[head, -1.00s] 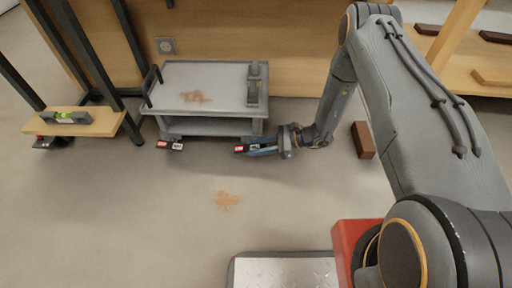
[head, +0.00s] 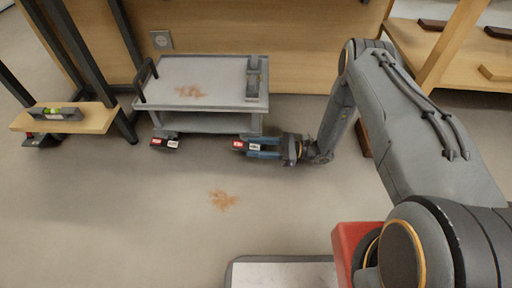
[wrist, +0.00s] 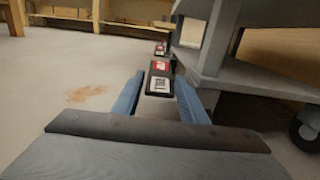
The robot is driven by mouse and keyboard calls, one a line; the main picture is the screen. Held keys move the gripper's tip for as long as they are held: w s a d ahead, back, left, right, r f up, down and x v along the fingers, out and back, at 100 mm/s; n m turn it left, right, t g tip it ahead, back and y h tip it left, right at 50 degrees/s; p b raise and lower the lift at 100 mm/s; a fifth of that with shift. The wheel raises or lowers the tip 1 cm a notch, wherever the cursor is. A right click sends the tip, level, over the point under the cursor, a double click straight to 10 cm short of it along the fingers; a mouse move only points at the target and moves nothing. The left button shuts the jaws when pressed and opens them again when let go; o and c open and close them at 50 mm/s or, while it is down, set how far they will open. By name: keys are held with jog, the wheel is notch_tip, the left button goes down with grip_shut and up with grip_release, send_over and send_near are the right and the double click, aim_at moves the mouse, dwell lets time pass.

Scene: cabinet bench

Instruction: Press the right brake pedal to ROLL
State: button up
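The right brake pedal (head: 239,145) is a small dark pedal with a red and a white label, low at the front right of the grey cart (head: 215,78). In the wrist view the pedal (wrist: 160,79) lies straight ahead, between the lines of my two blue fingers. My gripper (head: 252,147) is low over the floor, on the pedal's right side, with its fingers apart. The fingers (wrist: 159,84) hold nothing. I cannot tell whether they touch the pedal. The left brake pedal (head: 165,143) sits at the cart's front left and shows farther off in the wrist view (wrist: 160,49).
A wooden shelf (head: 92,118) with a level on it stands at the left. A brown block (head: 363,140) is partly hidden behind my arm. A caster wheel (wrist: 305,132) shows at the right of the wrist view. The floor in front of the cart is clear, with a rusty stain (head: 222,200).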

jog(key=d+p, duration=0.1)
jog(key=d, duration=0.3)
jog(key=d+p, duration=0.1)
jog(key=d, duration=0.2)
jog(key=shift+s+d+f, duration=0.1)
jog(key=shift+d+f, duration=0.1)
jog(key=shift+d, duration=0.2)
jog(key=shift+r, duration=0.1)
dwell(0.3)
